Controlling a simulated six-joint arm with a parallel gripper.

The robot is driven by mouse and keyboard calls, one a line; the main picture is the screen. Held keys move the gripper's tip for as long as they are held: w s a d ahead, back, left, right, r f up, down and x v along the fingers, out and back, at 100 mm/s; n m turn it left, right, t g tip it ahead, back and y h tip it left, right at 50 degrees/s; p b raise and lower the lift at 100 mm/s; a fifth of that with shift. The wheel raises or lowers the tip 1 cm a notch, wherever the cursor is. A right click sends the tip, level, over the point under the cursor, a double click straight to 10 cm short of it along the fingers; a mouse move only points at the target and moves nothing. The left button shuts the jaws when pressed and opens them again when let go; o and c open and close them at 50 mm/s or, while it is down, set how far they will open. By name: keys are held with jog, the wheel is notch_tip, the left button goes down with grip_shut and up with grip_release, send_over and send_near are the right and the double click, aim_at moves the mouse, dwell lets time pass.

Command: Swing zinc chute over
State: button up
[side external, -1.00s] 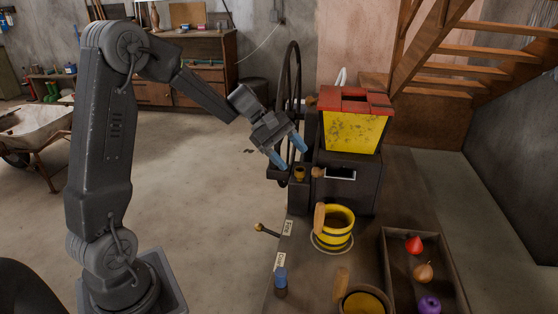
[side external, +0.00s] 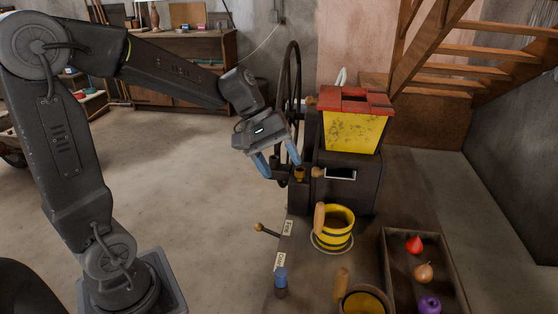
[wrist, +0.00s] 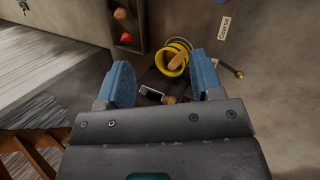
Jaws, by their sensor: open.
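A small pale metal chute mouth (side external: 340,173) shows at the front of the dark machine, beneath its yellow box with a red top; I take it for the zinc chute. It also shows in the wrist view (wrist: 151,93), partly cut off by my gripper. A round wooden knob (side external: 317,172) sits just left of it. In the wrist view, the chute mouth appears between the spread blue fingers (wrist: 160,75). No contact is visible.
A yellow mug (side external: 336,232) with a wooden handle stands in front of the machine. A tray (side external: 382,255) with several vegetables lies to its right. A knobbed lever (side external: 268,230) sticks out left. A large dark wheel (side external: 291,75) rises behind my gripper.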

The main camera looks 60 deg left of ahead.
jog(key=n+t+h, duration=0.5)
jog(key=n+t, duration=0.1)
jog(key=n, duration=1.2)
send_near(316, 171)
jog(key=x, duration=0.6)
jog(key=a+x, duration=0.1)
jog(key=x, duration=0.3)
jog(key=shift+w+d+f, duration=0.1)
jog(key=shift+w+f, duration=0.3)
jog(key=shift+w, duration=0.05)
grip_shut()
